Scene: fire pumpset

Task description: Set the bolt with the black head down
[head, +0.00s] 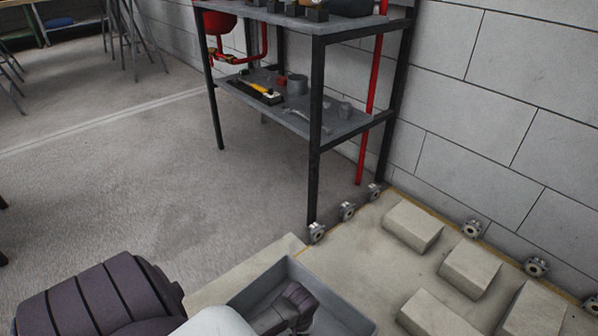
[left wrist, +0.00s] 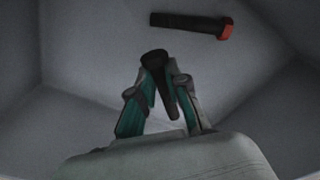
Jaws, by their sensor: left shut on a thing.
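My left gripper (left wrist: 165,82) is shut on the bolt with the black head (left wrist: 155,59) in the left wrist view. The black head shows just beyond the fingertips and the shank runs back between the teal finger pads. A second bolt, with a red head (left wrist: 226,29), lies apart from the gripper on the grey bin floor. In the head view my left gripper (head: 297,308) is down inside the grey bin (head: 262,280), and no bolt can be made out there. Whether the held bolt touches the bin floor is unclear. My right gripper is out of view.
The bin stands by a concrete plinth with several raised blocks (head: 413,226). Small flanged metal parts (head: 347,211) line its edge. A black-framed shelf (head: 318,130) with tools stands behind, near the block wall. The floor (head: 130,180) at left is open.

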